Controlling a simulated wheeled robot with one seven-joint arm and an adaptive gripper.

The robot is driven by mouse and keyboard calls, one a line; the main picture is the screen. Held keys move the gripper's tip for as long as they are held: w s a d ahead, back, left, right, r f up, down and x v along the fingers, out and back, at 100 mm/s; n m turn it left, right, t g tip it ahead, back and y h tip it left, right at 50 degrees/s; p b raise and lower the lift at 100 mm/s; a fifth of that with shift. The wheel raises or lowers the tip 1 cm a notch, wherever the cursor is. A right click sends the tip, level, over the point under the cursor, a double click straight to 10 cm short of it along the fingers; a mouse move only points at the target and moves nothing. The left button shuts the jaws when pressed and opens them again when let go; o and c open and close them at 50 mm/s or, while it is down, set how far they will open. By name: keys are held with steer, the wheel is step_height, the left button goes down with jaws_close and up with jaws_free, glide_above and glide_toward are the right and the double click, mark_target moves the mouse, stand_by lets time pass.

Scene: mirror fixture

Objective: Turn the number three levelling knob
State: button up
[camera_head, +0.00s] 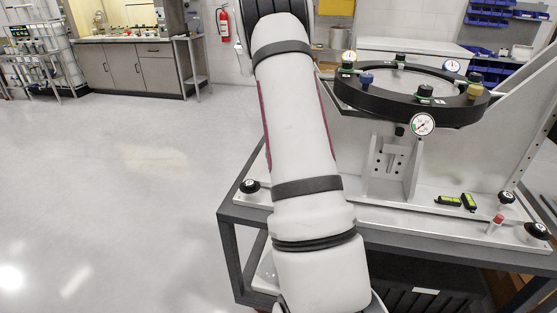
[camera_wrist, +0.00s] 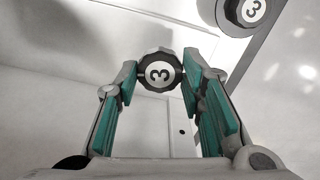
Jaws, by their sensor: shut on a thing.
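In the wrist view a black knob with a white face marked 3 (camera_wrist: 158,74) sits between the fingertips of my gripper (camera_wrist: 160,78). My gripper is shut on this knob, with a teal-padded finger on each side of it. The 3 appears turned on its side. A second dark knob marked 3 (camera_wrist: 249,10) shows at the top right, partly cut off. In the head view my gripper is out of sight. Black knobs with pale tops stand on the plate at the left corner (camera_head: 250,186), right (camera_head: 506,197) and front right (camera_head: 537,231); their numbers are too small to read.
A black ring (camera_head: 400,95) with gauges and coloured knobs stands on the bench plate (camera_head: 390,216). Open floor (camera_head: 120,200) is to the left.

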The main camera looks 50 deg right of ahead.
steer(key=o, duration=1.1)
steer(key=shift+o, duration=0.2)
step_height(320, 180, up, 12)
stand_by(0.3)
